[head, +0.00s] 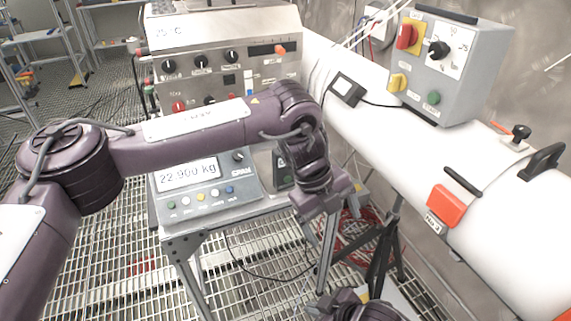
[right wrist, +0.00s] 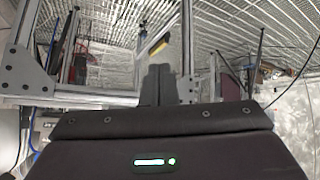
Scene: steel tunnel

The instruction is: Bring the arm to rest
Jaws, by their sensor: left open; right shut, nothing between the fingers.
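My left arm, purple, comes in from the left in the head view and bends down at the wrist in front of the steel bench. My left gripper (head: 331,215) points down beside the right end of the bench, open, with no object seen in it. Part of my right arm (head: 355,305) shows at the bottom edge of the head view, mostly cut off. In the right wrist view my right gripper (right wrist: 170,85) has its dark fingers together and empty, with metal framing beyond.
A scale (head: 205,185) reading 22.900 kg sits on the bench below my left forearm. A control panel (head: 225,60) stands behind it. A white pipe (head: 420,135) runs along the right, carrying a grey switch box (head: 450,65) and a red-orange latch (head: 446,205). Grating covers the floor.

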